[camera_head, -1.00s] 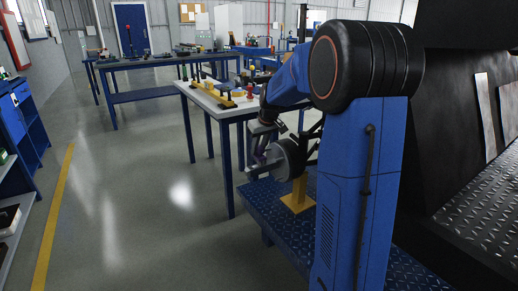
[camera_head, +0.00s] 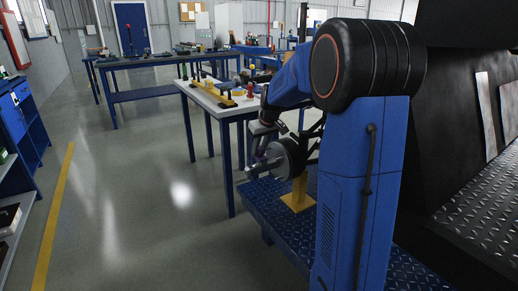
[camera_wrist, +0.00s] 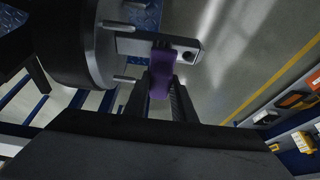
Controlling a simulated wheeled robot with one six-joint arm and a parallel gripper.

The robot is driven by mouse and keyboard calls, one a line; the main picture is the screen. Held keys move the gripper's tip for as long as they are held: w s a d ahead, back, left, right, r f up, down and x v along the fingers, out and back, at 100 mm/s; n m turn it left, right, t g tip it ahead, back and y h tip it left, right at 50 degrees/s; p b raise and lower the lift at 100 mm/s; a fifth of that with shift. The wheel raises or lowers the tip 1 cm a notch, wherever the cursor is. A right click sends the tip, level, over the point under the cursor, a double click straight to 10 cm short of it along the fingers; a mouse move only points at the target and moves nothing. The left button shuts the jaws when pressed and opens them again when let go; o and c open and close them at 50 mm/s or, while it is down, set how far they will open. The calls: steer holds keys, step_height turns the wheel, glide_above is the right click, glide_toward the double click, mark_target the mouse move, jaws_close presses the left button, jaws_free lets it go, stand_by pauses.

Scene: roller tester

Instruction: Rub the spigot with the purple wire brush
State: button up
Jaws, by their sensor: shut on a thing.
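My gripper (camera_wrist: 160,100) is shut on the purple wire brush (camera_wrist: 159,72). The brush points away from the wrist, and its far end overlaps a flat grey bar with a dark hole (camera_wrist: 189,56). Whether the bristles touch metal, I cannot tell. The bar sits against the face of a round grey drum (camera_wrist: 101,55) with several thin pins. I cannot tell for sure which of these metal parts is the spigot. In the head view the drum (camera_head: 291,158) stands at the edge of a blue bench, with my gripper (camera_head: 262,150) close on its left; the brush is not clear there.
A yellow bracket (camera_head: 298,196) stands below the drum on the blue tread-plate bench (camera_head: 258,208). A white-topped table (camera_head: 205,100) with small parts is behind. Blue shelving (camera_head: 22,130) is at the left. The grey floor between is clear.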

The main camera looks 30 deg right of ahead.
steer(key=shift+s, duration=0.6)
steer(key=shift+s, duration=0.1)
steer(key=shift+s, duration=0.65)
steer(key=shift+w+f, duration=0.25)
steer(key=shift+w, duration=1.25)
steer(key=shift+s, duration=0.1)
